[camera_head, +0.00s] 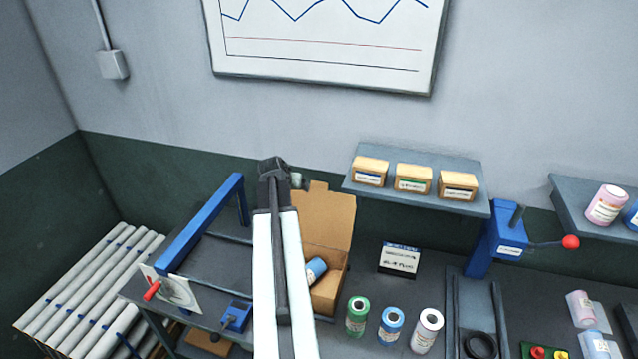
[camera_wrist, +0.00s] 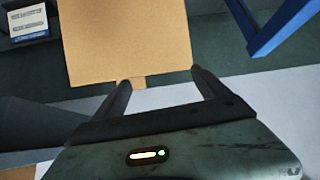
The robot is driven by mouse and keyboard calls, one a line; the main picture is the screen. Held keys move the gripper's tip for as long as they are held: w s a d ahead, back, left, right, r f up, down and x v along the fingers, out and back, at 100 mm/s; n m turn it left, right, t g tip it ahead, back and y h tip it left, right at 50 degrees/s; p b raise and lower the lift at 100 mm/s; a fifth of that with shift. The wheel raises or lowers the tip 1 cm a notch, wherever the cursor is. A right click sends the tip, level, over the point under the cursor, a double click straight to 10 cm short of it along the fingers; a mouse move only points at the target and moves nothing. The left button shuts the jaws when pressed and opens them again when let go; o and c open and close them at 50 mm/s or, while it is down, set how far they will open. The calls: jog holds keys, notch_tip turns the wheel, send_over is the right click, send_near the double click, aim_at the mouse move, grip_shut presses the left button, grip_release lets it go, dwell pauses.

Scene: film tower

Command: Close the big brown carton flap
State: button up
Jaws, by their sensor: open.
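The brown carton (camera_head: 328,292) stands on the bench behind my arm, with its big flap (camera_head: 328,215) raised upright at the back. A small tab sticks up from the flap's top edge. A blue roll (camera_head: 316,269) shows in the carton. My gripper (camera_head: 298,181) is up at the flap's top edge, mostly hidden by my arm. In the wrist view the flap (camera_wrist: 125,40) fills the upper middle. There my gripper (camera_wrist: 161,78) is open, with its two fingers apart and the tab (camera_wrist: 134,83) between them, nearer the left finger. I cannot tell whether they touch.
Green (camera_head: 357,316), blue (camera_head: 391,326) and white (camera_head: 427,331) rolls stand right of the carton. A sign card (camera_head: 399,259) stands behind them. A shelf (camera_head: 430,200) with three small boxes hangs right of the flap. A blue frame (camera_head: 203,225) stands to the left.

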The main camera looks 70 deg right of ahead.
jog(key=m+h, duration=0.1)
send_near(319, 185)
jog(key=shift+g, duration=0.4)
jog(key=b+x, duration=0.3)
jog(key=x, duration=0.2)
jog(key=b+x, duration=0.2)
jog(key=x, duration=0.1)
jog(key=shift+w+d+f+b, duration=0.15)
jog(key=shift+w+b, duration=0.2)
